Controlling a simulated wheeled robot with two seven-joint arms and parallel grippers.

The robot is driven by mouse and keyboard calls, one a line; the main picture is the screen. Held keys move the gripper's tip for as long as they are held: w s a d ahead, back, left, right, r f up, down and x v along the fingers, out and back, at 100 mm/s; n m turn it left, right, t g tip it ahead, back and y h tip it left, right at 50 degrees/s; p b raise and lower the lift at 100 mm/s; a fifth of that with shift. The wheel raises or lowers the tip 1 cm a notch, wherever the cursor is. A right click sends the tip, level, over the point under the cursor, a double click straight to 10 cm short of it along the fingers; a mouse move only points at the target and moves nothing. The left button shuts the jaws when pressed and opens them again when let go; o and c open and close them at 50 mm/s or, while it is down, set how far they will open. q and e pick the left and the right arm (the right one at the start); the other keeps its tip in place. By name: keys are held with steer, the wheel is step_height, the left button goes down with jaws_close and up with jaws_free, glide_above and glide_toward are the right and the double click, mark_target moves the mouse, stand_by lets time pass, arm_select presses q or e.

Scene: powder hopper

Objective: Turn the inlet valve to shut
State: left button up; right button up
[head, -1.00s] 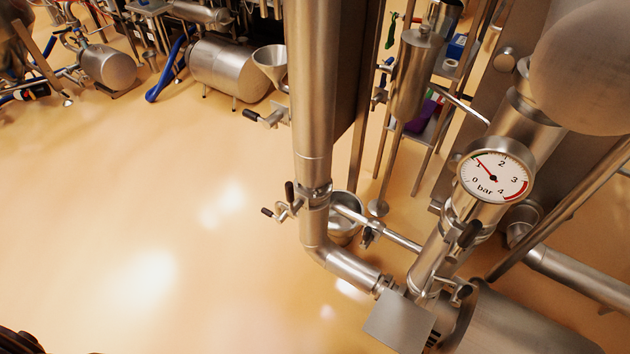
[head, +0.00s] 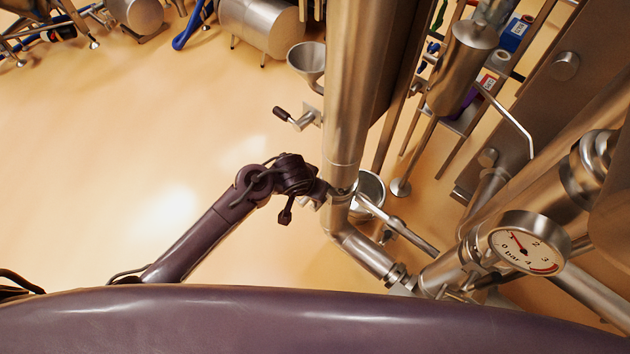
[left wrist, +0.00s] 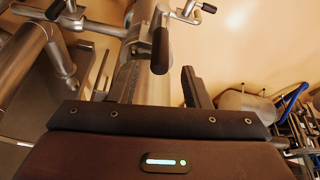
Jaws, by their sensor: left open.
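A steel vertical pipe (head: 345,100) carries a valve low down, just above its bend. My left gripper (head: 329,194) is at this valve, reaching in from the left; the valve is mostly hidden behind it in the head view. In the left wrist view, a black valve handle (left wrist: 160,50) stands upright between the open fingers of my left gripper (left wrist: 150,76). It looks apart from the right finger; contact on the left side is unclear. I cannot tell for sure that this is the inlet valve. My right gripper is not in view.
A pressure gauge (head: 520,243) reads about 1 bar at the right. Another black-handled valve (head: 290,117) sticks out left, higher up. A steel bowl (head: 371,188) stands behind the pipe. A crosswise pipe (head: 400,231) runs right.

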arm_select(q)
steer(key=x, duration=0.6)
steer(key=shift+f, duration=0.2)
jaws_close()
